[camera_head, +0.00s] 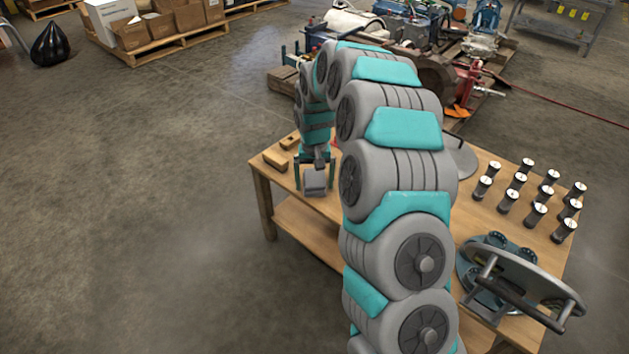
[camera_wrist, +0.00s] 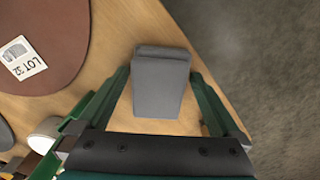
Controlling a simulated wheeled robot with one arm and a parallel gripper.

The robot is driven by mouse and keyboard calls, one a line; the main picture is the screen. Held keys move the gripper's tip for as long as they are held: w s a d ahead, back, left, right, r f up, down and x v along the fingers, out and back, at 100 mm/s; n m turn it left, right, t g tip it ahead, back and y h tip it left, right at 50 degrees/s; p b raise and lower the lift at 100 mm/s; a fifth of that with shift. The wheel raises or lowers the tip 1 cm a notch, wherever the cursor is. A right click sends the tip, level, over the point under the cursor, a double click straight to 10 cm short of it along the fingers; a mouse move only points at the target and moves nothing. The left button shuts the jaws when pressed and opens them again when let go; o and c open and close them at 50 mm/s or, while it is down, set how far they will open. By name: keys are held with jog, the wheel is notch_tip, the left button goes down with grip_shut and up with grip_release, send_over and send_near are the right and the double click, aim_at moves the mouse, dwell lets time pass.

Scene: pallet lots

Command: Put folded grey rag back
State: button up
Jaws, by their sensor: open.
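The folded grey rag (camera_head: 315,183) lies near the left corner of the wooden table in the head view. In the wrist view the rag (camera_wrist: 159,88) is a neat grey block with a fold at its far end, on bare wood. My gripper (camera_head: 316,172) is open over the rag, pointing down. In the wrist view its green fingers stand on either side of the rag, with a gap on each side. I cannot tell how far the fingertips are above the table.
A brown round mat (camera_wrist: 60,70) with a "LOT 32" card (camera_wrist: 22,58) lies left of the rag. Wooden blocks (camera_head: 275,161) are near the table's left corner. Several dark, white-topped cylinders (camera_head: 535,213) and a metal handled device (camera_head: 520,275) occupy the right side. Pallets stand behind.

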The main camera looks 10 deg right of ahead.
aim_at(314, 180)
notch_tip(314, 180, up, 12)
jog(key=s+a+r+n, duration=0.1)
jog(key=s+r, duration=0.2)
jog(key=s, duration=0.7)
jog(key=s+r+n, duration=0.1)
jog(key=s+r, duration=0.2)
jog(key=s, duration=0.7)
jog(key=s+d+f+g, duration=0.1)
jog(key=s+f, duration=0.1)
jog(key=s, duration=2.1)
jog(key=shift+s+f+g+b, duration=0.15)
jog(key=shift+f+g+b, duration=0.15)
jog(key=shift+f+g, duration=0.1)
jog(key=shift+d, duration=0.1)
